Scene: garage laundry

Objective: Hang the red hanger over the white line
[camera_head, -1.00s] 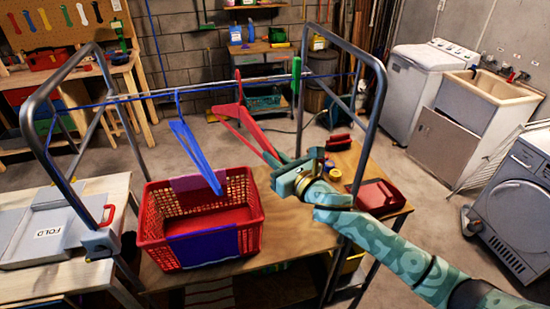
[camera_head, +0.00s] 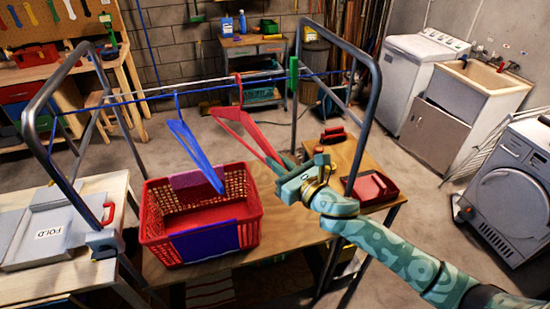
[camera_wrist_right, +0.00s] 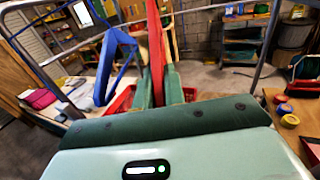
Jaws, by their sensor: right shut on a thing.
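The red hanger (camera_head: 241,124) hangs tilted in the air, its hook up at the lines and its lower end toward me. My right gripper (camera_head: 289,178) is shut on that lower end; the hanger (camera_wrist_right: 155,45) also rises from between the fingers in the right wrist view. The white line (camera_head: 205,79) runs behind a blue line (camera_head: 130,98) between two metal frames. The hook overlaps the lines in the picture; I cannot tell whether it is over the white one. A blue hanger (camera_head: 190,145) hangs left of the red one. My left gripper is not in view.
A red basket (camera_head: 155,225) stands on the wooden table below the hangers. The metal frames (camera_head: 365,110) rise at both sides. A green clip (camera_head: 293,76) sits on the line at right. A red tray (camera_head: 370,188) lies on the table right of my gripper.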

